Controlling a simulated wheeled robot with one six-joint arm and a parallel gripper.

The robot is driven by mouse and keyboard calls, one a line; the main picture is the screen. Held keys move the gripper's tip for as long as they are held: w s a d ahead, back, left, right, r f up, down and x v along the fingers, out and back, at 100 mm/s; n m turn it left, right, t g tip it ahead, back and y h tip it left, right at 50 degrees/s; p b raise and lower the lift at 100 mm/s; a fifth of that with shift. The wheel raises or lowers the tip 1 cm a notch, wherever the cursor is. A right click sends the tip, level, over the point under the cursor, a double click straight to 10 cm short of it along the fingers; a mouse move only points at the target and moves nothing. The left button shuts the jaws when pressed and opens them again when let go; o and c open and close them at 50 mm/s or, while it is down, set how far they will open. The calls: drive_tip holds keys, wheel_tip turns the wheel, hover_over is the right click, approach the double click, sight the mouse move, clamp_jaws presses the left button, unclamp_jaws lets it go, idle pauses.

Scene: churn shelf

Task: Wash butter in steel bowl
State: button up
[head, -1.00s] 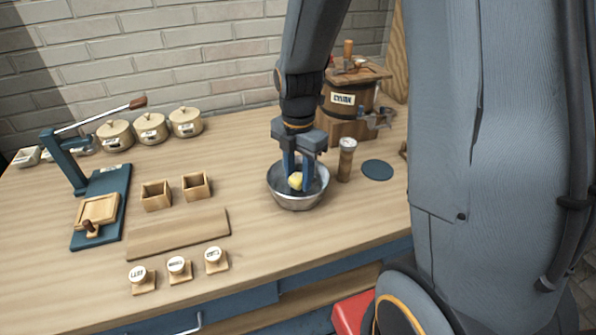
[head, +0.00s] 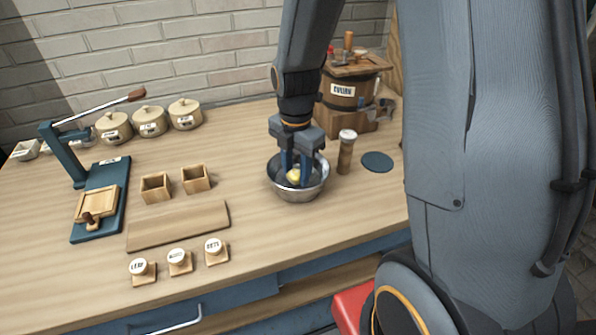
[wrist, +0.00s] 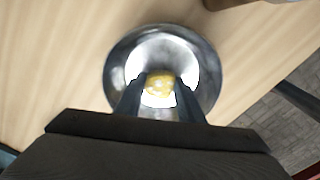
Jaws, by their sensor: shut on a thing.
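The steel bowl (head: 313,190) stands on the wooden table, right of the middle. My gripper (head: 294,176) points down into the bowl, its fingers below the rim. It is shut on a yellow lump of butter (head: 293,175). In the wrist view the butter (wrist: 159,84) sits between the two fingertips (wrist: 160,88), over the bright inside of the bowl (wrist: 118,62). The fingers partly cover the butter, and I cannot tell whether it touches the bowl's bottom.
A wooden churn (head: 343,100) stands behind the bowl. A shaker jar (head: 346,152) and a dark round mat (head: 377,162) are to its right. On the left are a board (head: 178,227), two wooden boxes (head: 156,188), several stamps (head: 180,262), lidded pots (head: 150,121) and a lever press (head: 100,200).

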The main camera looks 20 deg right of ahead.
drive_tip(key=shift+d+p, duration=0.25)
drive_tip(key=shift+p, duration=0.05)
idle(0.5)
drive_tip(key=shift+a, duration=0.3)
idle(0.4)
drive_tip(key=shift+p, duration=0.3)
drive_tip(key=shift+r+p, duration=3.2)
drive_tip(key=shift+r, duration=0.55)
drive_tip(key=shift+r, duration=0.1)
wheel_tip(320, 180, up, 4)
drive_tip(key=p, duration=0.3)
